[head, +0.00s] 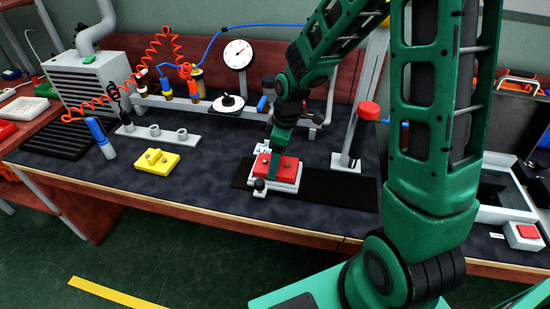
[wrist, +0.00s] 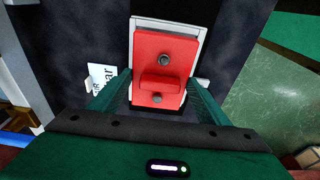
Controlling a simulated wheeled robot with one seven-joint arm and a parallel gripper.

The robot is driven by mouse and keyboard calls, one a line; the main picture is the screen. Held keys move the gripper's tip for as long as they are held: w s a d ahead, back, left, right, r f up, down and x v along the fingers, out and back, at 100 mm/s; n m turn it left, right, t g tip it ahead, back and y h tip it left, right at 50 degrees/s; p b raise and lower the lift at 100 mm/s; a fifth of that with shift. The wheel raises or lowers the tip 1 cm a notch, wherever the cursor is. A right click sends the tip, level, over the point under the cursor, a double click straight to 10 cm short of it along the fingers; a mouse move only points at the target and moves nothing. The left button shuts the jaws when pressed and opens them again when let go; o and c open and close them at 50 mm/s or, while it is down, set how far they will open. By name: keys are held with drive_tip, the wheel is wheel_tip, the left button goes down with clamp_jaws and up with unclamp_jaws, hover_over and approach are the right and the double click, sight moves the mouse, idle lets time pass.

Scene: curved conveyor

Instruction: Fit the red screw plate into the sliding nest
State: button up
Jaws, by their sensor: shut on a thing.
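The red screw plate (head: 289,165) has a raised grip block and two screws. In the wrist view the red screw plate (wrist: 165,52) lies between the fingers of my gripper (wrist: 160,88), which is shut on it. The pale sliding nest (head: 283,186) sits on a black rail, directly under the plate. In the wrist view the nest's rim (wrist: 200,42) shows past the plate's far and right edges, and the plate looks slightly turned against it. I cannot tell whether the plate is seated or just above. My gripper (head: 278,148) in the head view comes down from above and partly hides the plate.
The black rail (head: 340,191) runs right from the nest. A post with a red-topped black handle (head: 365,125) stands close behind it. A yellow plate (head: 157,161) lies to the left. A white label (wrist: 101,77) lies beside the nest. The dark mat in front is clear.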

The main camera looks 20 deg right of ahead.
sight(281, 165)
drive_tip(key=shift+f, duration=0.65)
drive_tip(key=o, duration=1.4)
drive_tip(key=shift+r, duration=0.1)
drive_tip(key=r, duration=0.3)
drive_tip(key=d+r, duration=0.1)
drive_tip(key=r, duration=0.6)
drive_tip(key=shift+s+d+r, duration=0.15)
drive_tip(key=shift+s+r, duration=0.05)
drive_tip(key=shift+s, duration=0.2)
